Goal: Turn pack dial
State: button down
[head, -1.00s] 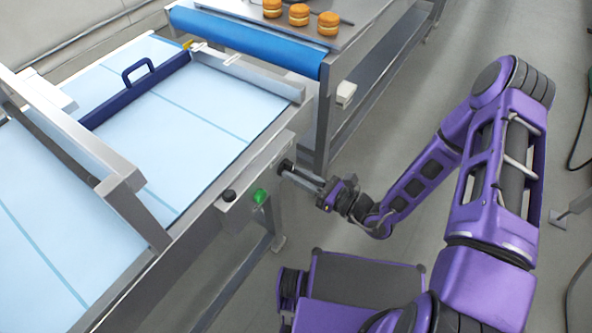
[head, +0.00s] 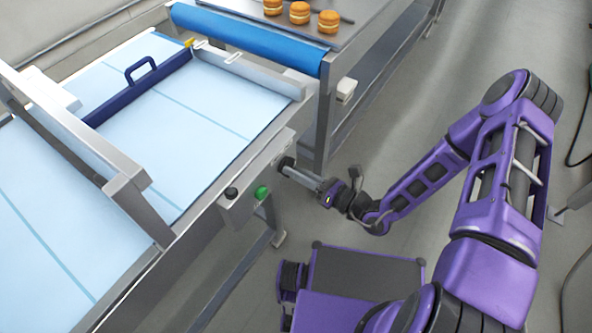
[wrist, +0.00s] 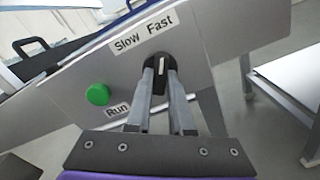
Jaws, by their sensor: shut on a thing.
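The pack dial (wrist: 162,72) is a dark round knob with a pale pointer mark, on the grey side panel (wrist: 195,85) under the "Slow Fast" label (wrist: 143,34). My gripper (wrist: 160,80) is shut on the dial, one finger on each side of it. In the wrist view the pale mark stands near upright, and the fingers hide the dial's lower part. In the head view my gripper (head: 291,170) reaches the dial (head: 284,164) from the right.
A green button (wrist: 98,95) sits left of the dial, above a "Run" label (wrist: 117,108). A black knob (head: 231,193) is farther left. A second steel table (head: 345,85) with pastries (head: 299,14) stands behind.

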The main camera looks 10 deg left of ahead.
jog(key=c, duration=0.8)
grip_release()
jog(key=v, duration=1.7)
jog(key=shift+d+b, duration=0.2)
jog(key=shift+b, duration=0.15)
jog(key=shift+s+f, duration=0.15)
